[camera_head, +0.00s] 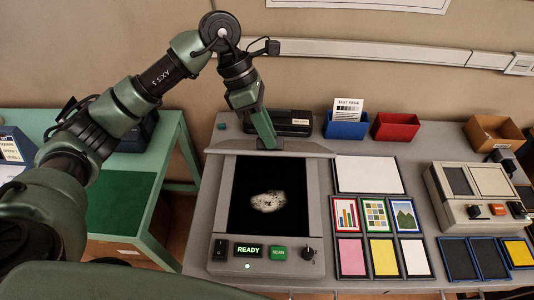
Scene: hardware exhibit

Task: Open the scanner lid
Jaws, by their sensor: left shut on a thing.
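The scanner (266,268) stands on the grey table with its dark bed (247,175) uncovered. A pale, speckled patch (268,201) shows in the middle of the bed. The scanner lid (225,146) is raised at the back of the bed and shows as a thin grey strip, nearly edge-on. My left gripper (268,142) reaches down from above and is shut on the lid near the middle of its edge. The fingertips are partly hidden at the lid. My right gripper is not in view.
A dark box (292,121), blue bin (347,128) and red bin (396,127) stand behind the scanner. Picture cards (376,215) and coloured sheets (382,257) lie to its right. A second device (465,210) stands further right. A green table (165,150) is at left.

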